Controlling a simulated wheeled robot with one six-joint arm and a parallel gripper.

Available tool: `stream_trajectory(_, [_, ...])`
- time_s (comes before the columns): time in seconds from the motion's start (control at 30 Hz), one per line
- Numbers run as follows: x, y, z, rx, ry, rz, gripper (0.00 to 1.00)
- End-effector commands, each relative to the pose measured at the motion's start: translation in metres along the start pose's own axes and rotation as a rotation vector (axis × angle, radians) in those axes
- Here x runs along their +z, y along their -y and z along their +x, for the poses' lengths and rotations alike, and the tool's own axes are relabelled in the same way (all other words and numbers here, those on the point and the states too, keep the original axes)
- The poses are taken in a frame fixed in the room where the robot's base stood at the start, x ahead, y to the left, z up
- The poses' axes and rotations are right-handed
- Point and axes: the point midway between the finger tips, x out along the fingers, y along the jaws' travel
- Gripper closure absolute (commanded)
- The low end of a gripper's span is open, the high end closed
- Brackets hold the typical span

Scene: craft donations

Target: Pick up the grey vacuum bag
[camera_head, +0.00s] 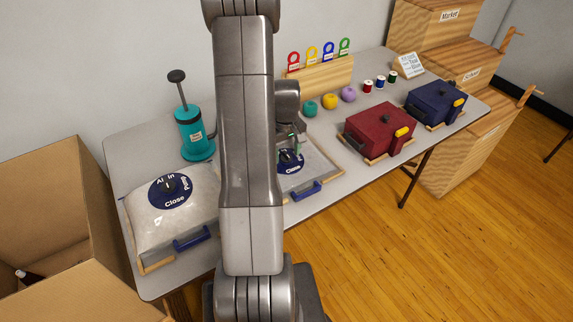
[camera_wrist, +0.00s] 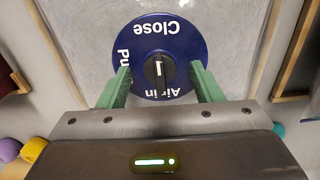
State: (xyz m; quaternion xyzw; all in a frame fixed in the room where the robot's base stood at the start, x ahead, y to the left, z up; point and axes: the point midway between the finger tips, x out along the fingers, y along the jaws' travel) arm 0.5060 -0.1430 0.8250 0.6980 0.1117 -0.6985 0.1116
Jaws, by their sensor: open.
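A flat pale grey vacuum bag (camera_head: 317,169) lies on the table, partly behind my arm, with a blue handle (camera_head: 303,191) at its front. Its round blue dial (camera_head: 290,161) has a black knob and the words Close, Pump and Air in. My gripper (camera_head: 289,141) is just above this dial. In the wrist view my gripper (camera_wrist: 162,86) is open, its green fingers on either side of the black knob (camera_wrist: 159,70), holding nothing. A fuller, whitish bag (camera_head: 150,218) with a similar dial and blue handle lies to the left.
A teal pump (camera_head: 196,136) stands behind the left bag. A red box (camera_head: 379,130) and a blue box (camera_head: 437,103) are to the right. Yarn balls (camera_head: 330,101), spools and a wooden rack (camera_head: 321,80) stand behind. A cardboard box (camera_head: 100,190) is at the left.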

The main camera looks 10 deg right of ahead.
Motion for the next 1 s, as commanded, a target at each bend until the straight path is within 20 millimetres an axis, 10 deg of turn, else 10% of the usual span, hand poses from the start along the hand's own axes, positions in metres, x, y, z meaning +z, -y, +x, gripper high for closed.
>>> stream_trajectory(0.3, [0.000, 0.000, 0.005, 0.000, 0.000, 0.000, 0.43])
stream_trajectory(0.6, [0.000, 0.000, 0.004, 0.000, 0.000, 0.000, 1.00])
stream_trajectory(1.0, [-0.001, -0.001, -0.006, 0.002, -0.004, 0.000, 1.00])
